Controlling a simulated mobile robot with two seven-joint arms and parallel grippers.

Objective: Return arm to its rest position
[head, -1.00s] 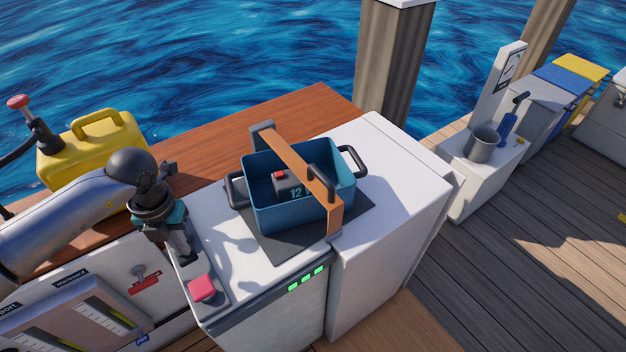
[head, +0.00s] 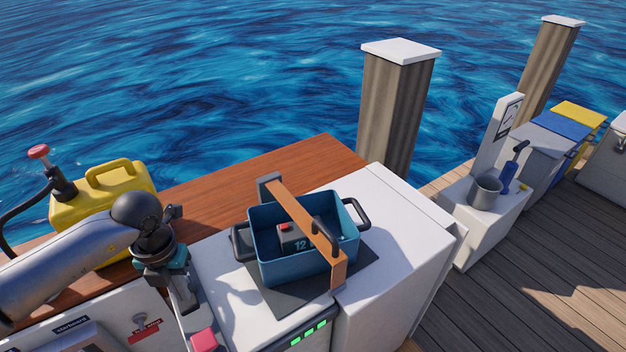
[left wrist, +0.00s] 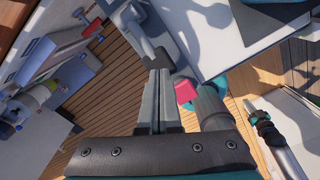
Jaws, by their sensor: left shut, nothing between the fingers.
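My left arm comes in from the left in the head view. Its gripper (head: 187,304) points down beside the white counter's left end, close to a pink-red button (head: 203,341). In the left wrist view the two grey fingers (left wrist: 160,98) lie together, shut and empty, and the pink-red block (left wrist: 185,93) shows just right of them. A silver arm with a dark and teal end (left wrist: 262,122), which looks like my right one, shows at the right of the wrist view. Its jaws are too small to read.
A blue bin (head: 310,265) holding a grey block marked 12 sits on a dark mat, under a brown bar (head: 300,215). A yellow can (head: 100,200) stands behind my left arm. A metal cup (head: 485,192) stands farther right.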

